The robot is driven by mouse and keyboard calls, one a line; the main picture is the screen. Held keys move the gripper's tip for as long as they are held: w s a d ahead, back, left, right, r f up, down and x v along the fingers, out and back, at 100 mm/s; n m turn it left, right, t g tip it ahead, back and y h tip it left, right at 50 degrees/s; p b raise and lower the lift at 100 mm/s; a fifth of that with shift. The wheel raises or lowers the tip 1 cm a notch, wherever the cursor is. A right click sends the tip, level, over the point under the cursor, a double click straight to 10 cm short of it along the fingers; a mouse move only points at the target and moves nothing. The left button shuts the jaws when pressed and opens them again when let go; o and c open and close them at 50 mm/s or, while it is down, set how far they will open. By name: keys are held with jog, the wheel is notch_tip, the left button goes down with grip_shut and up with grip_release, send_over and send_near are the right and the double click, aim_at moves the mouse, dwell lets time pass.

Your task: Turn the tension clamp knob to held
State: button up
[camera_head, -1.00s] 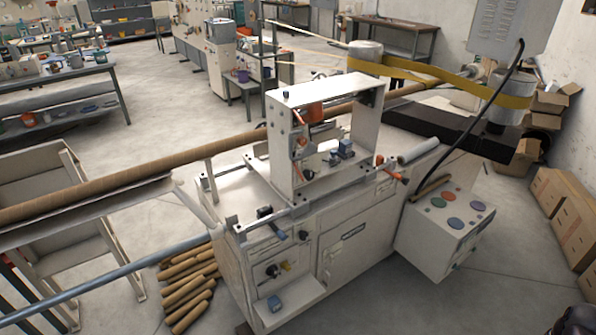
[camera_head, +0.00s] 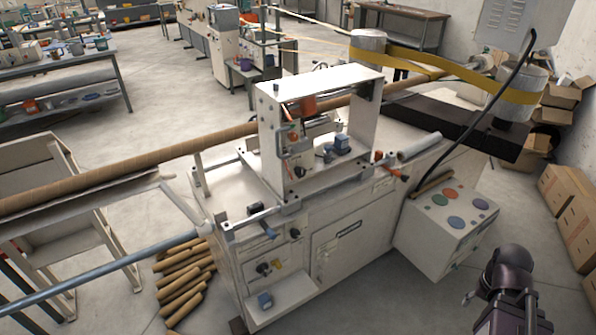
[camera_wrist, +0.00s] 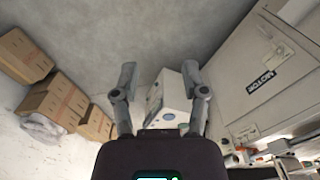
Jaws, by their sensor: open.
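The winder (camera_head: 340,245) is a white machine with a long brown tube running through its upright frame. Orange-red knobs (camera_head: 379,156) sit at the right of the frame. I cannot tell which is the tension clamp knob; no label is readable. My gripper (camera_wrist: 159,76) is open and empty in the wrist view, its two grey fingers apart. It is clear of the knobs. In the head view only part of my dark arm shows at the lower right.
The control box (camera_head: 438,236) with coloured buttons juts from the machine's right; its pale body (camera_wrist: 172,98) shows beyond my fingers. The "MOTOR" door (camera_wrist: 283,75) is at the wrist view's right. Cardboard boxes (camera_head: 569,222) line the right wall. Open floor lies before the machine.

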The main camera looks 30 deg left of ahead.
jog(key=shift+a, duration=0.15)
jog(key=o, duration=0.3)
jog(key=shift+o, duration=0.3)
jog(key=shift+w+a, duration=0.1)
jog(key=shift+a, duration=0.05)
jog(key=n+t+y, duration=0.8)
jog(key=n+y, duration=0.3)
jog(key=n, duration=0.4)
send_near(301, 173)
jog(key=s+d, duration=0.1)
jog(key=d, duration=0.1)
jog(key=shift+d+r+p, duration=0.2)
jog(key=shift+r+p, duration=0.1)
jog(key=shift+r, duration=0.2)
jog(key=b+x, duration=0.5)
jog(key=x, duration=0.8)
jog(key=shift+a+f, duration=0.15)
jog(key=shift+a, duration=0.3)
